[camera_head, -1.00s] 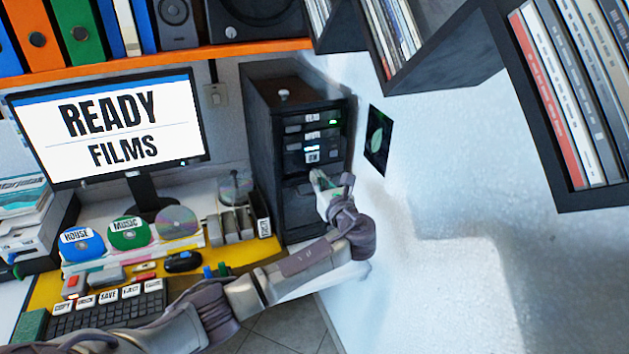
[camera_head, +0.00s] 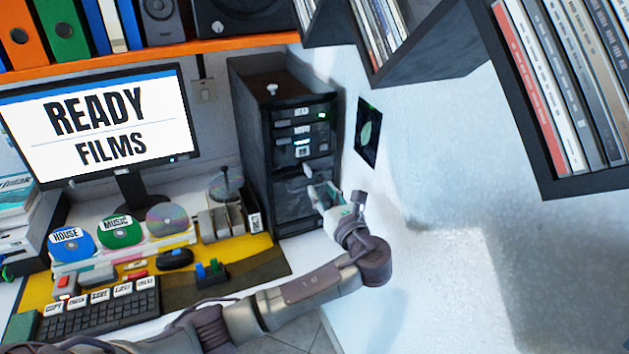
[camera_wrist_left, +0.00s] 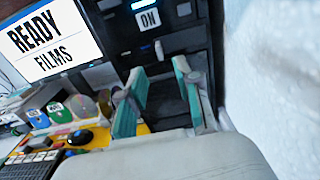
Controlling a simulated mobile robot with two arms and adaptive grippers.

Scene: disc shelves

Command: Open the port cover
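The port cover appears to be the dark lower front panel (camera_head: 291,188) of the black computer tower (camera_head: 249,130); I cannot tell whether it is open or shut. A small pale knob (camera_wrist_left: 158,50) shows above the dark panel in the left wrist view. My left gripper (camera_head: 322,196) is in front of the tower's lower right front, partly hiding it. In the left wrist view its two teal fingers (camera_wrist_left: 162,100) are apart, with the dark lower front between them and nothing held. Contact with the tower cannot be told. My right gripper is not in view.
A white wall (camera_head: 430,240) stands close to the right of the tower, with a small dark picture (camera_head: 368,134) on it. Disc shelves (camera_head: 560,170) jut out at upper right. The desk at left holds a monitor (camera_head: 95,125), discs and a keyboard (camera_head: 100,312).

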